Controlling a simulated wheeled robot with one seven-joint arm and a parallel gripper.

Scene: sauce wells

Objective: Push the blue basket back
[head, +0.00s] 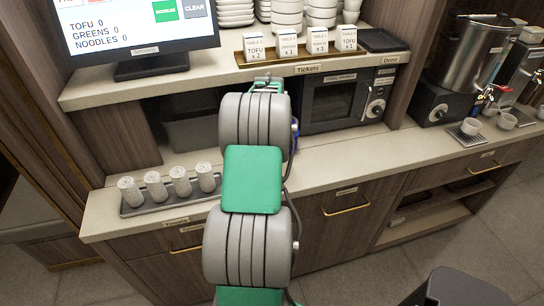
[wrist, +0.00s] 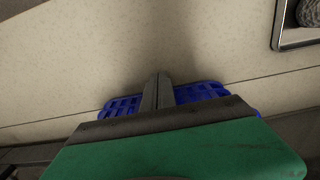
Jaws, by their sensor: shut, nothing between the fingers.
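The blue basket (wrist: 203,92) shows in the wrist view as two slotted blue parts, left and right of my gripper (wrist: 158,80). My gripper's fingers are shut together with nothing between them and cover the basket's middle. The green and dark gripper body hides more of the basket. I cannot tell whether the fingers touch it. In the head view only a small blue sliver of the basket (head: 295,137) shows at the right edge of my arm. My arm hides the rest, and the fingers are not visible there.
The pale counter (head: 335,151) holds a tray (head: 140,209) of rolled white towels at left and a black microwave (head: 335,101) at right. A shelf (head: 225,63) with a screen (head: 135,25), ticket cards and stacked bowls overhangs the back. The counter beyond my fingers looks bare.

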